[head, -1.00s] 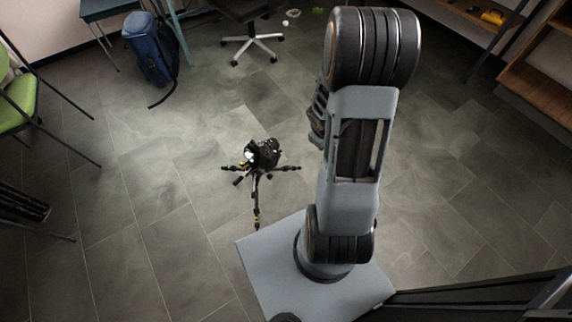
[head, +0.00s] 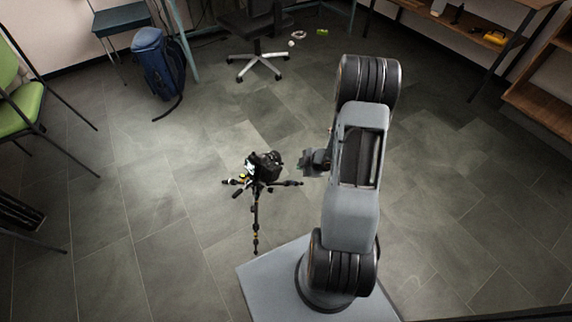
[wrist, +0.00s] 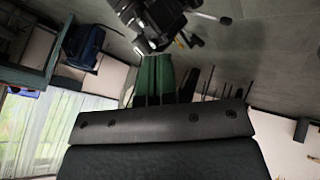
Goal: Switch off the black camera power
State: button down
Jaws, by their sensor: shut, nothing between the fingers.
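The black camera (head: 264,166) sits on top of a small black tripod (head: 256,215) standing on the floor, left of my arm in the head view. It also shows at the top of the wrist view (wrist: 152,18), cut off by the upper edge. Its power switch is too small to make out. My gripper (head: 308,163) is just right of the camera in the head view, partly hidden by my arm. It is shut and empty, with a visible gap between it and the camera.
A blue backpack (head: 158,65) leans by a small table (head: 121,17) at the back left. An office chair (head: 256,62) stands behind the camera. A green chair (head: 20,112) is at the left edge. Shelves stand at the right. The tiled floor around the tripod is clear.

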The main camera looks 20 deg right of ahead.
aim_at(281, 163)
jog(key=b+x, duration=0.2)
jog(key=x, duration=0.2)
jog(key=w+b+x, duration=0.1)
jog(key=b+x, duration=0.1)
jog(key=x, duration=0.1)
jog(key=b+x, duration=0.1)
jog(key=x, duration=0.3)
jog(key=shift+w+d+b, duration=0.25)
jog(key=shift+w+b, duration=0.15)
jog(key=shift+w+d, duration=0.1)
jog(key=shift+w, duration=0.7)
